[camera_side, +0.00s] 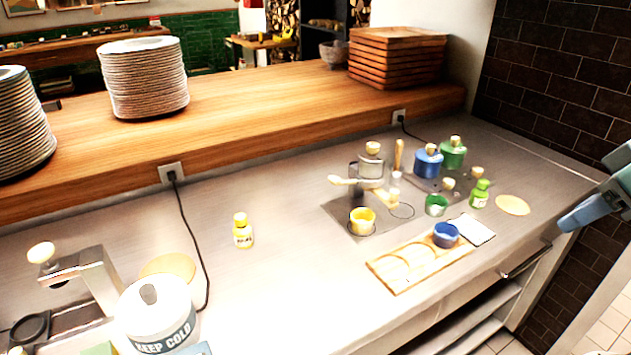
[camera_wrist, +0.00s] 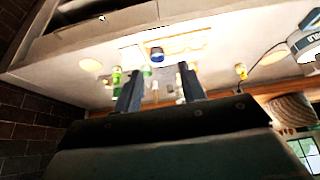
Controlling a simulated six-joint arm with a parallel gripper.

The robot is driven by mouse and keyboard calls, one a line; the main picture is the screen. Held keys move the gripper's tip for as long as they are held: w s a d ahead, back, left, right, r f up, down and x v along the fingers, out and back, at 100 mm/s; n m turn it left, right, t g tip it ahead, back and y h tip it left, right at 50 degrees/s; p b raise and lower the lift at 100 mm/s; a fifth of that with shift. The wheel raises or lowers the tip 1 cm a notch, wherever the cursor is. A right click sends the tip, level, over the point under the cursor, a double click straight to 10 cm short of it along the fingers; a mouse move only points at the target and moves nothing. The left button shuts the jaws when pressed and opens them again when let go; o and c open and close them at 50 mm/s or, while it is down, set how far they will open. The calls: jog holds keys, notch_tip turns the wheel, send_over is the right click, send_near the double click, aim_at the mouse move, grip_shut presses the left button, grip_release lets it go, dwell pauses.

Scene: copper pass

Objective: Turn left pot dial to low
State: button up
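My gripper shows at the right edge of the side view (camera_side: 585,208), above the counter's right end and well apart from the pots. In the wrist view its two dark fingers (camera_wrist: 158,78) stand apart with nothing between them. A blue pot (camera_side: 428,164) and a green pot (camera_side: 453,154), both with wooden-knobbed lids, stand side by side on a dark plate at the back right of the counter. A metal pot (camera_side: 370,172) stands left of them. Dials and their settings are too small to make out.
A wooden tray (camera_side: 400,275) with a blue cup (camera_side: 446,235) lies at the front. A yellow cup (camera_side: 362,221), green cup (camera_side: 436,205) and green bottle (camera_side: 480,194) stand near the pots. A yellow bottle (camera_side: 242,232) stands left. Plates (camera_side: 143,80) fill part of the shelf. A brick wall (camera_side: 570,75) bounds the right.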

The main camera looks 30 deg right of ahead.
jog(key=shift+o, duration=0.3)
jog(key=w+d+r+n+g, duration=0.1)
jog(key=w+r, duration=0.3)
jog(key=w, duration=0.5)
jog(key=shift+w+d+r+n+g, duration=0.2)
jog(key=shift+d+n+g, duration=0.1)
jog(key=shift+d+n, duration=0.35)
jog(key=n+g, duration=0.4)
jog(key=n, duration=0.3)
send_over(449, 181)
notch_tip(449, 181, down, 10)
jog(key=shift+d+r+m, duration=0.1)
jog(key=shift+r+m, duration=0.1)
jog(key=shift+m, duration=0.05)
jog(key=shift+f, duration=0.2)
notch_tip(449, 181, down, 13)
jog(key=shift+f, duration=0.2)
jog(key=c, duration=1)
